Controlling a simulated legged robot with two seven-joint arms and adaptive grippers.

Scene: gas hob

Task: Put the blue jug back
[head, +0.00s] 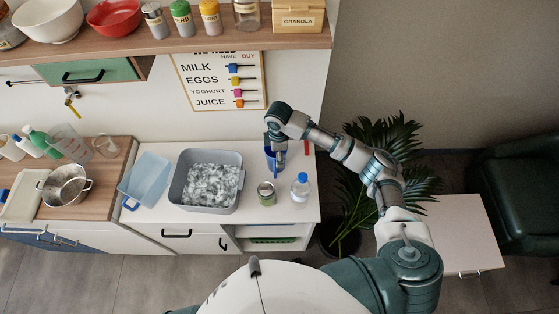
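The blue jug (269,158) stands at the back right of the white counter and is partly hidden by my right gripper. My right gripper (277,150) points down over the jug, with its fingers at the jug's near side. The view is too small to tell whether the fingers are closed on it or just beside it. My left gripper is not in view.
A grey tub of ice (211,207), a green-labelled can (266,194) and a water bottle (300,187) stand on the white counter (303,211). A light blue bin (146,178) is left of the tub. A wooden shelf (200,44) with jars overhangs the back. A plant (383,140) is at right.

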